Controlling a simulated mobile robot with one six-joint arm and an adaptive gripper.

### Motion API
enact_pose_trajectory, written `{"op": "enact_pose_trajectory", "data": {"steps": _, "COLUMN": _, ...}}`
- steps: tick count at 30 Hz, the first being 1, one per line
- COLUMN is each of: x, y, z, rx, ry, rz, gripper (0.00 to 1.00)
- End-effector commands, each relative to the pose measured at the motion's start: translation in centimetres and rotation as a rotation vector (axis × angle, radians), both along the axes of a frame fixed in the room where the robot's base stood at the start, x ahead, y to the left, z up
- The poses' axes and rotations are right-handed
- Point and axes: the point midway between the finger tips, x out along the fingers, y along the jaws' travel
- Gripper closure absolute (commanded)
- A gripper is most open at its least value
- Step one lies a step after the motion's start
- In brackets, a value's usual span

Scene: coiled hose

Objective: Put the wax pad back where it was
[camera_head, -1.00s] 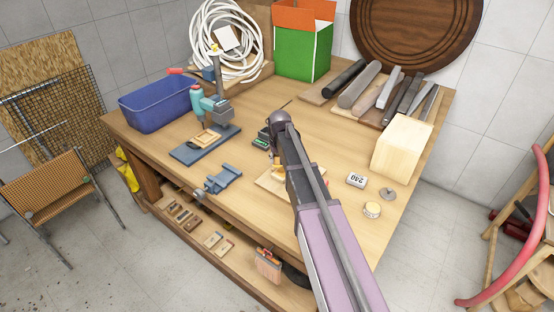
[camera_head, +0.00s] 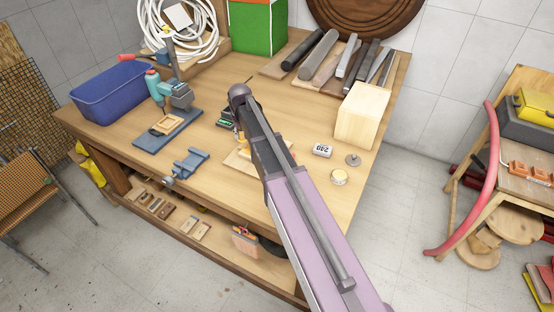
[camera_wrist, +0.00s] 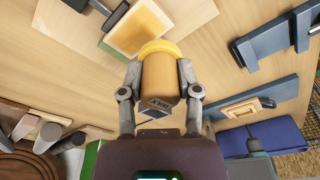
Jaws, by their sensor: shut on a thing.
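The wax pad (camera_wrist: 158,80) is a tan block with a rounded yellow end and dark lettering on its near end. My gripper (camera_wrist: 158,84) is shut on it, one finger on each side, in the wrist view. I cannot tell whether the pad touches the board. In the head view my arm hides most of the gripper, which hangs over the bench beside the board (camera_head: 236,162).
A blue vise (camera_head: 190,163) and a drill stand (camera_head: 170,125) stand left of the board on the bench (camera_head: 290,95). A blue bin (camera_head: 108,95) is at far left.

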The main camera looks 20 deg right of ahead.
Motion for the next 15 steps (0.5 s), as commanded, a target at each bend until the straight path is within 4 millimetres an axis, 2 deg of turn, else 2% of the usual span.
{"op": "enact_pose_trajectory", "data": {"steps": 7, "x": 0.0, "y": 0.0, "z": -2.1, "rx": 0.0, "ry": 0.0, "rz": 0.0, "gripper": 0.94}}
{"op": "enact_pose_trajectory", "data": {"steps": 15, "x": 0.0, "y": 0.0, "z": -2.3, "rx": 0.0, "ry": 0.0, "rz": 0.0, "gripper": 0.94}}
